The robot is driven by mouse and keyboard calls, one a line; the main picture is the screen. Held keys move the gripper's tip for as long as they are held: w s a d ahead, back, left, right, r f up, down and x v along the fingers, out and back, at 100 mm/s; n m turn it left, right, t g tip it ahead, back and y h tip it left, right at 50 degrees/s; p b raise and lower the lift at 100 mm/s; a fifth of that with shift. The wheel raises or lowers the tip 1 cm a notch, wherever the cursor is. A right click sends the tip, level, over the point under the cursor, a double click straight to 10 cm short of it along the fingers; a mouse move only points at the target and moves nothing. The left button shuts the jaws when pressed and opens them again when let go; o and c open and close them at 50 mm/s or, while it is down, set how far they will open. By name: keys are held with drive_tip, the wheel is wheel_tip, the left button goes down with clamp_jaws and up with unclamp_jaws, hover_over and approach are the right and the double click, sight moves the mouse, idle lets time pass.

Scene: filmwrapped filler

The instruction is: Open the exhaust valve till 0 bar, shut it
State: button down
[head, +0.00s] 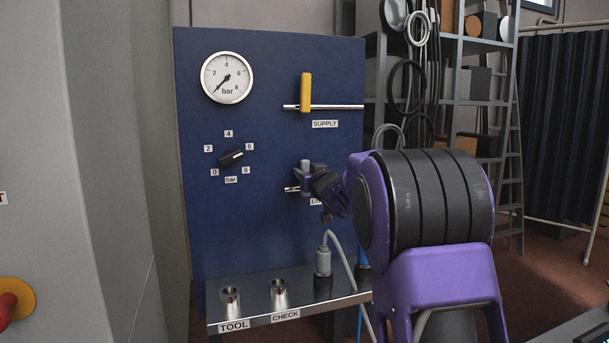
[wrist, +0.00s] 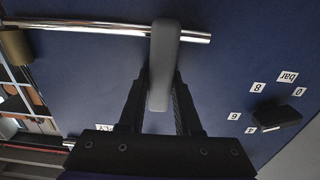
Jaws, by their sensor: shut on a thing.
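The grey exhaust valve lever (head: 305,165) stands upright, across its horizontal chrome pipe (head: 291,189), on the blue panel. Its label is partly hidden by my arm. My gripper (head: 311,181) is shut on this lever. In the wrist view the grey lever (wrist: 164,50) lies between the two dark fingers of my gripper (wrist: 161,88), crosswise to the shiny pipe (wrist: 100,30). The round pressure gauge (head: 227,77) has its needle pointing down-left, at about 0 bar.
The yellow supply lever (head: 305,90) stands upright across its pipe above. A black knob (head: 231,157) points toward 6. Below, a steel shelf (head: 250,310) holds two metal sockets and a grey connector (head: 323,262) with a hose. A red and yellow button (head: 14,303) is at left.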

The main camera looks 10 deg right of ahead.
idle(0.4)
drive_tip(key=c, duration=0.6)
unclamp_jaws()
drive_tip(key=s+d, duration=0.1)
drive_tip(key=s, duration=1.6)
drive_tip(key=shift+s+d, duration=0.15)
drive_tip(key=shift+d, duration=0.05)
